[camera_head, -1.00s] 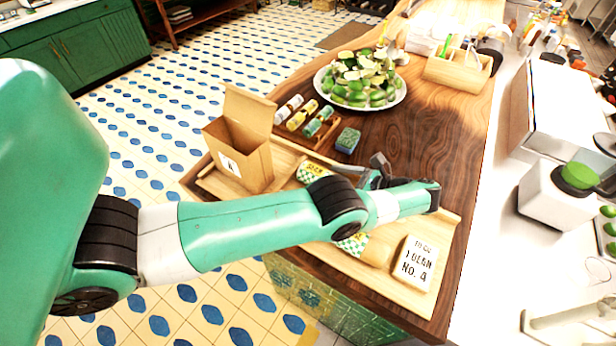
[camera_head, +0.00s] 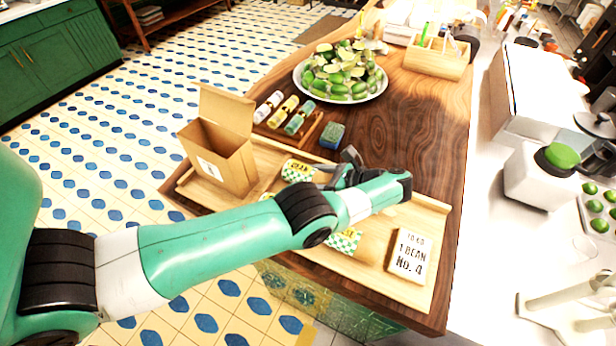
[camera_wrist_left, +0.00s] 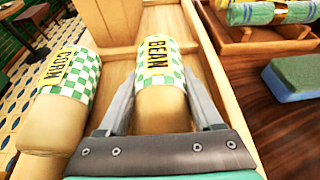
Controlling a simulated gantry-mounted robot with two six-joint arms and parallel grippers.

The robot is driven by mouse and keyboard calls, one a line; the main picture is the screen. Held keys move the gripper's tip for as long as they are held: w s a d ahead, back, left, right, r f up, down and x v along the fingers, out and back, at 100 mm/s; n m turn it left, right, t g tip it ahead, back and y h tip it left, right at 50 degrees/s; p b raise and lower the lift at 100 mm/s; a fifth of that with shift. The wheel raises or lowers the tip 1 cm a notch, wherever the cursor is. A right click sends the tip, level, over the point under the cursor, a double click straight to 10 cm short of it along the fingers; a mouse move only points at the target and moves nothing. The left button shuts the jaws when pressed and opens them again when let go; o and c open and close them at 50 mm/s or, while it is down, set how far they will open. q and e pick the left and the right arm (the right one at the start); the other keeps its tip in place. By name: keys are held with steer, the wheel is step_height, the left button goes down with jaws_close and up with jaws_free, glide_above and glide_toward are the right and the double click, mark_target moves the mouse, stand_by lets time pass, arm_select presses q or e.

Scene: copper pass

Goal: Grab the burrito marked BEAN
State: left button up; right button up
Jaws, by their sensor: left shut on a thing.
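The burrito marked BEAN (camera_wrist_left: 162,85) has a green-and-white checked wrap, a yellow label and a bare tan near end in the left wrist view. In the head view its labelled end (camera_head: 297,170) shows beyond my arm. My left gripper (camera_wrist_left: 160,100) is shut on the burrito, one finger along each side. It also shows in the head view (camera_head: 335,174). A second checked burrito (camera_wrist_left: 62,95) lies apart to the left in the wrist view; in the head view my arm hides part of it (camera_head: 345,240). My right gripper is not in view.
The wooden tray (camera_head: 440,240) holds an open cardboard box (camera_head: 218,155) and a card (camera_head: 409,255) reading "TO GO 1 BEAN NO. 4". A blue-green sponge (camera_head: 333,135), a rack of rolls (camera_head: 290,118) and a plate of limes (camera_head: 341,75) stand behind it.

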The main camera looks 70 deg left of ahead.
arm_select(q)
jaws_close()
steer(key=shift+r, duration=0.1)
